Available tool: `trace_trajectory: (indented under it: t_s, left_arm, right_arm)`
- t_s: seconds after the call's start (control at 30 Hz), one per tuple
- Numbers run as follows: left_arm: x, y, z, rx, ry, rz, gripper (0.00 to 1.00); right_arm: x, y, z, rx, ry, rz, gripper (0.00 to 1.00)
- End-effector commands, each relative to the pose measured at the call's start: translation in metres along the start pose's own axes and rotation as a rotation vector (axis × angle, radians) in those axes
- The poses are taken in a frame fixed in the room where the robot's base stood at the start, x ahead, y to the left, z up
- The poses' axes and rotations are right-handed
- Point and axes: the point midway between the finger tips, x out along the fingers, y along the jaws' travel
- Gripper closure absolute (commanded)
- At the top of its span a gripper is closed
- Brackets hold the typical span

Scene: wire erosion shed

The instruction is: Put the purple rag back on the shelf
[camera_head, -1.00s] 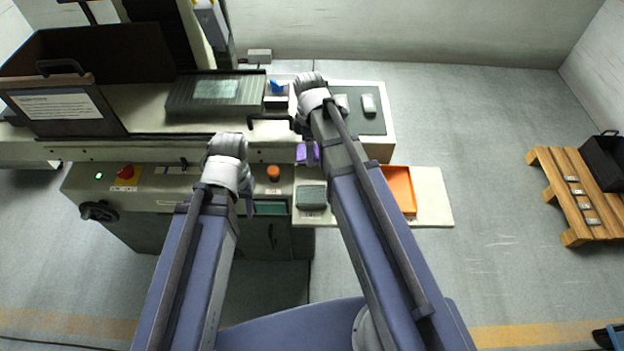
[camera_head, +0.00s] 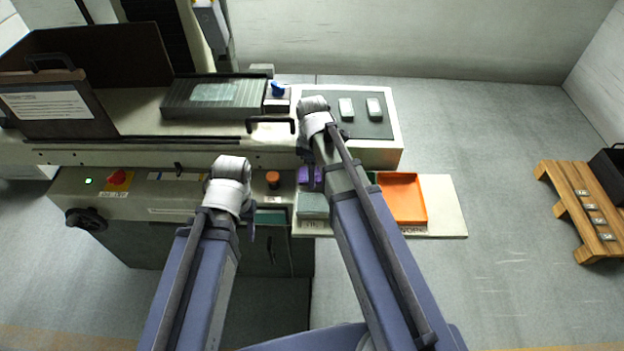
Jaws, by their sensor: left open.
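The purple rag (camera_head: 303,174) shows as a small patch at the back left of the pale side shelf (camera_head: 446,205). It is partly hidden by my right gripper (camera_head: 316,179), whose jaws are too hidden by its wrist to read. I cannot tell whether the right gripper touches the rag. My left gripper (camera_head: 250,230) is open in front of the machine cabinet, left of the shelf, with nothing seen in it.
An orange tray (camera_head: 403,198) sits on the shelf, right of my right arm. An orange button (camera_head: 273,179) and a red knob (camera_head: 117,177) stand on the machine front. A black handle (camera_head: 270,123) sticks out above. A wooden pallet (camera_head: 575,205) lies at far right on open floor.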

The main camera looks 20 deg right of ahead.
Motion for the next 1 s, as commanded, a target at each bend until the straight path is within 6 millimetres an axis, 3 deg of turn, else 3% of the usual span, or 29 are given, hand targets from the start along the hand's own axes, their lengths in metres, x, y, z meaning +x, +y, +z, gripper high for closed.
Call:
trace_trajectory:
  t_s: [0.03, 0.1, 0.53, 0.57, 0.77, 1.0]
  left_arm:
    - [0.0134, 0.0013, -0.0008, 0.0, 0.0, 0.0, 0.5]
    - [0.0185, 0.0018, -0.0011, 0.0, 0.0, 0.0, 0.5]
    - [0.0213, 0.002, -0.0013, 0.0, 0.0, 0.0, 0.5]
    - [0.0201, 0.0019, -0.0012, 0.0, 0.0, 0.0, 0.5]
    - [0.0195, 0.0019, -0.0011, 0.0, 0.0, 0.0, 0.5]
    - [0.0193, 0.0018, -0.0011, 0.0, 0.0, 0.0, 0.5]
  right_arm:
    - [0.0135, 0.0, 0.0, 0.0, 0.0, 0.0, 0.71]
    - [0.0186, 0.0, 0.0, 0.0, 0.0, 0.0, 0.71]
    - [0.0214, 0.0, 0.0, 0.0, 0.0, 0.0, 0.71]
    - [0.0202, 0.0, 0.0, 0.0, 0.0, 0.0, 0.24]
    - [0.0196, 0.0, 0.0, 0.0, 0.0, 0.0, 0.01]
    - [0.0194, 0.0, 0.0, 0.0, 0.0, 0.0, 0.0]
